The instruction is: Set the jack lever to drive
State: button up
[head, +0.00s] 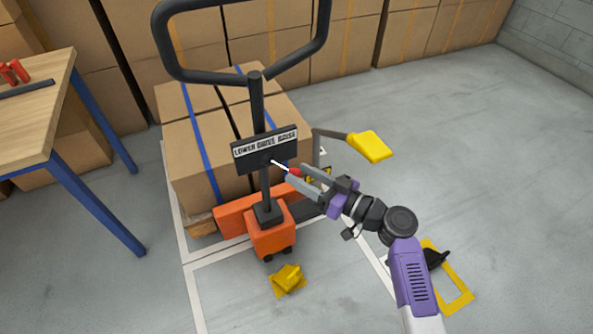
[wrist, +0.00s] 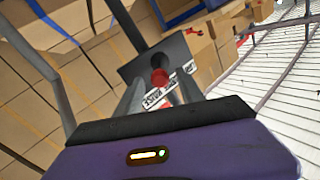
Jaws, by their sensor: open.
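The pallet jack has an orange base (head: 268,236) and a dark upright handle. On the handle sits a black plate (head: 250,154) with a white label strip reading LOWER, DRIVE, RAISE. The jack lever (head: 283,167) is a thin light rod with a red knob, pointing right and slightly down from the plate. My gripper (head: 296,178) is open at the knob, with its fingers on either side of it. In the wrist view the red knob (wrist: 159,77) shows between the fingertips (wrist: 160,92). I cannot tell whether the fingers touch it.
Strapped cartons (head: 190,150) stand on a pallet behind the jack. A yellow pedal-like part (head: 370,146) juts out to the right. A yellow block (head: 288,279) lies on the floor in front. A wooden table (head: 35,105) is at left. Grey floor at right is mostly clear.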

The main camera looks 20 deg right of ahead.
aim_at(284, 167)
jog(key=shift+x, duration=1.1)
grip_shut()
dwell(0.7)
